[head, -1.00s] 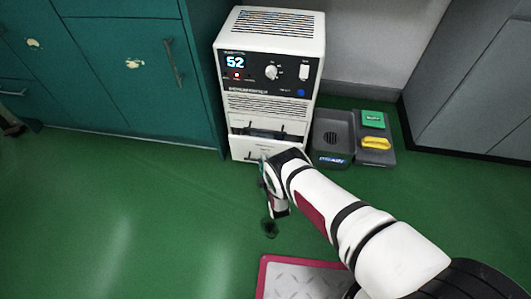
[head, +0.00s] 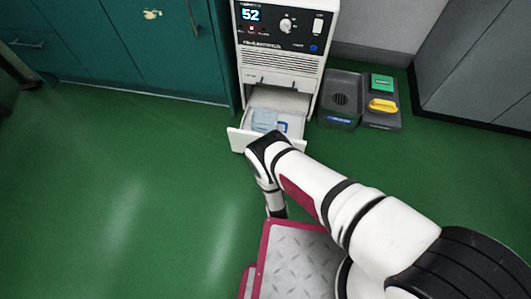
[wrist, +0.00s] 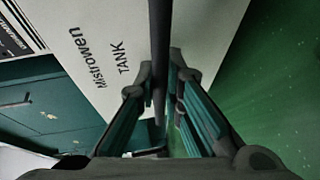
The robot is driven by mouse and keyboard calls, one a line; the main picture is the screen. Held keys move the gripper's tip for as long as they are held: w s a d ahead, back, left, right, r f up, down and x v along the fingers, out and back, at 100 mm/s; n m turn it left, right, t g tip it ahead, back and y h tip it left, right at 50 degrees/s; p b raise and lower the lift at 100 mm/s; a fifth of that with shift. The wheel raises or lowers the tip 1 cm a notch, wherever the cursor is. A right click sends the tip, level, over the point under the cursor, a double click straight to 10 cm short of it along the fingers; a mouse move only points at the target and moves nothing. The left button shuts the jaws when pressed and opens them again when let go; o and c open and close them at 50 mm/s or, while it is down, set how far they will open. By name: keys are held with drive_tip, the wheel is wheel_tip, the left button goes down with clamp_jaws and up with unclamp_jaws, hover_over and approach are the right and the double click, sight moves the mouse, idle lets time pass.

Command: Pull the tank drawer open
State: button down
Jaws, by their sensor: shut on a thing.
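The white tank drawer (head: 240,138) stands out from the lower part of the white machine (head: 279,68), partly open. A pale, translucent container (head: 264,119) with a blue mark sits inside it. In the wrist view the drawer front (wrist: 95,50) bears the words "Mistrowen" and "TANK". My gripper (wrist: 161,78) is shut on the drawer's dark bar handle (wrist: 158,35), which runs between its fingers. In the head view my arm hides the gripper, the handle and part of the drawer front.
Teal cabinets (head: 110,50) stand left of the machine. A grey tray (head: 382,119) with a yellow item (head: 383,105) and a green box (head: 382,82) lies on the floor to the right, beside a dark bin (head: 341,98). Green floor (head: 130,190) is clear in front.

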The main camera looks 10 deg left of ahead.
drive_tip(key=shift+s, duration=0.2)
drive_tip(key=c, duration=1.7)
unclamp_jaws()
drive_tip(key=v, duration=0.7)
drive_tip(key=shift+s, duration=0.25)
